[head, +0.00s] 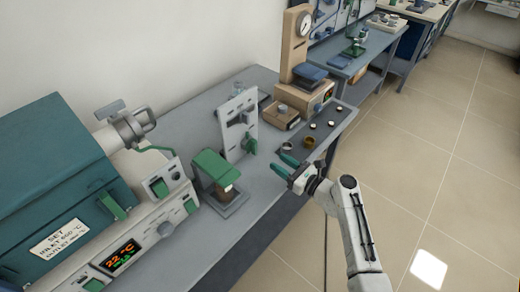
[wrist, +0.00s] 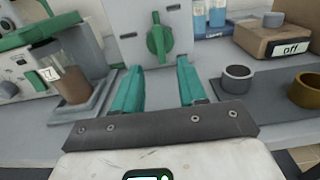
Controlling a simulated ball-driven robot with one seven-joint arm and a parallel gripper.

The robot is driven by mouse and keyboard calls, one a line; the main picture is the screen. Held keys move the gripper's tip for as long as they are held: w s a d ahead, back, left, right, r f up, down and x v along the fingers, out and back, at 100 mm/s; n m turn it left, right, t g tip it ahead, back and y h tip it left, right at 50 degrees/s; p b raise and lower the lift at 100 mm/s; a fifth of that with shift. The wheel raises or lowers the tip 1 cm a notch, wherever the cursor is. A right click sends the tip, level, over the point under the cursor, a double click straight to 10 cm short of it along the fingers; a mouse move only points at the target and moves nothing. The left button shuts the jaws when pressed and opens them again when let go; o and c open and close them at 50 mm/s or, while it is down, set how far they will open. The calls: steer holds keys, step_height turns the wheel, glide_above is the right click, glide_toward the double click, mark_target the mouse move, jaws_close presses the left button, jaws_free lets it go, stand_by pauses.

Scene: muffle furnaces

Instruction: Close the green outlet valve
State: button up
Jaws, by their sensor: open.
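The green outlet valve is a small green handle (head: 249,145) low on an upright pale panel (head: 233,120) on the bench. In the wrist view the green valve handle (wrist: 158,40) faces me, its grip standing roughly upright. My gripper (head: 283,160) is open and empty, to the right of the panel in the head view. In the wrist view its two green fingers (wrist: 157,68) point at the panel, one on each side of the handle's line and short of it. A grey handle (head: 241,117) sits higher on the same panel.
A teal furnace (head: 50,180) with a 22 °C display (head: 121,255) stands at left. A green-topped stand (head: 212,168) is left of the panel. A dark tray (head: 318,138) with small crucibles lies at right. Brown boxes (head: 283,115) stand behind. Floor at right is clear.

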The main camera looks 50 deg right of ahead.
mark_target(256, 148)
steer(key=w, duration=0.9)
steer(key=shift+w+a, duration=0.2)
steer(key=shift+w, duration=0.15)
steer(key=shift+c, duration=0.2)
jaws_close()
